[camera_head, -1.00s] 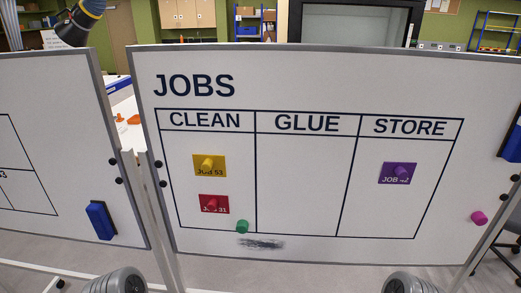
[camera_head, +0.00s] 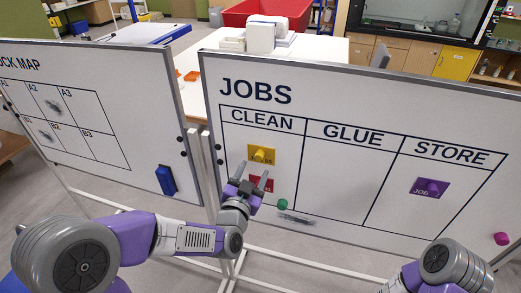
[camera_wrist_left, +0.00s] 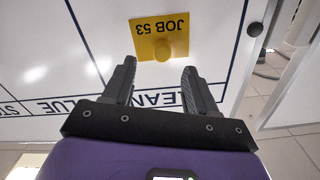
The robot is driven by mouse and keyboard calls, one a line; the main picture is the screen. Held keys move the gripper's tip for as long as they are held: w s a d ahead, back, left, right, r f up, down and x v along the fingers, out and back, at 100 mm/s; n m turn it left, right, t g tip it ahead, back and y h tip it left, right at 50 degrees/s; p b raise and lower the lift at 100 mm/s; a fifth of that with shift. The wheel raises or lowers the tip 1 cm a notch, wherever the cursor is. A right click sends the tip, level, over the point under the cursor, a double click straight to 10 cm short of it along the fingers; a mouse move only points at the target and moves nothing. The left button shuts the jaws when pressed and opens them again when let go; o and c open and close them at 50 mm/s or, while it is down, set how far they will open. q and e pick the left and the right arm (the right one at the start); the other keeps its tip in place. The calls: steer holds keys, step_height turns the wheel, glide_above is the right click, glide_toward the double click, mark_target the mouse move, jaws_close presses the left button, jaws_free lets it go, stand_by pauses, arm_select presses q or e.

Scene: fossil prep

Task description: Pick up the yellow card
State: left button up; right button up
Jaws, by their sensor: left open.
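The yellow card (camera_head: 269,150), labelled JOB 53, is on the upper part of the CLEAN column of the whiteboard, with a yellow knob on it. In the left wrist view the yellow card (camera_wrist_left: 146,40) appears upside down, beyond the fingertips. My left gripper (camera_head: 254,176) is open and empty, just below the yellow card in the head view. In the left wrist view the left gripper (camera_wrist_left: 159,67) has its two fingers apart, with the knob lying between their lines. My right gripper is out of view.
A red card (camera_head: 268,188) below is partly hidden by my left gripper. A green magnet (camera_head: 282,204) and a dark smudge (camera_head: 297,219) are lower. A purple card (camera_head: 419,184) is under STORE. A pink magnet (camera_head: 501,238) is far right. A blue eraser (camera_head: 166,180) hangs on the left board.

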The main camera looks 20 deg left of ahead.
mark_target(258, 158)
arm_select(q)
steer(key=w+p, duration=0.1)
steer(key=w, duration=0.5)
steer(key=shift+w, duration=0.1)
jaws_close()
